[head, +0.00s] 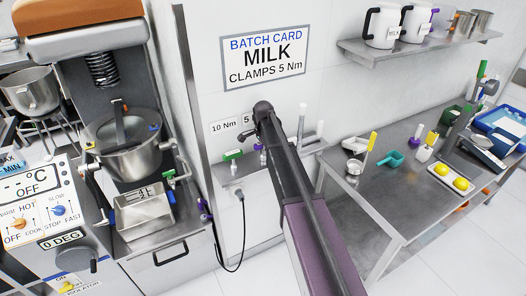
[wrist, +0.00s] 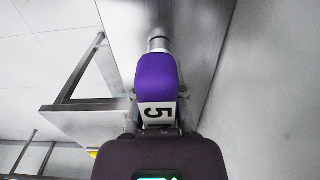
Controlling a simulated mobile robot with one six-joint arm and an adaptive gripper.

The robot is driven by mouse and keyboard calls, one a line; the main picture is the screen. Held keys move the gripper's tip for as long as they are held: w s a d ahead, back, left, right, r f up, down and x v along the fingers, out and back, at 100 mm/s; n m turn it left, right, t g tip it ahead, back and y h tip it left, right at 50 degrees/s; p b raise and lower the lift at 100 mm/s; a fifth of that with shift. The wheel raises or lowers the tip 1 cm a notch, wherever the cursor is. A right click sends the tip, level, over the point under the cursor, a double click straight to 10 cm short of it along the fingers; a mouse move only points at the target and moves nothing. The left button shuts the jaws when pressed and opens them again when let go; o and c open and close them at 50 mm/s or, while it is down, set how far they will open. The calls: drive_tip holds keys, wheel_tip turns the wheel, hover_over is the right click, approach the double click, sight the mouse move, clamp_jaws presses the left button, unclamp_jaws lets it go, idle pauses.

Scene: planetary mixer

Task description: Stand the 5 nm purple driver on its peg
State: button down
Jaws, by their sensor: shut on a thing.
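The purple driver shows in the wrist view (wrist: 156,72), with a silver end pointing to the top of the picture and a white label reading 5. My gripper (wrist: 158,118) is shut on it at the label end. Grey metal lies beyond the driver's silver end; I cannot tell whether they touch. In the head view my arm reaches toward the small wall shelf (head: 230,177) under the 10 Nm sign (head: 223,127) and the partly covered 5 sign (head: 247,119). My arm hides most of the gripper and driver there. The purple driver's peg cannot be made out.
A green-handled tool (head: 232,155) is on the small shelf, left of my arm. Pale upright posts (head: 301,122) stand right of it. The mixer bowl (head: 135,158) is at the left. A steel table (head: 400,190) with scoops and bottles is at the right.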

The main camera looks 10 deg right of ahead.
idle(0.4)
drive_tip(key=c, duration=0.6)
unclamp_jaws()
drive_tip(key=shift+c, duration=0.2)
drive_tip(key=shift+r, duration=0.2)
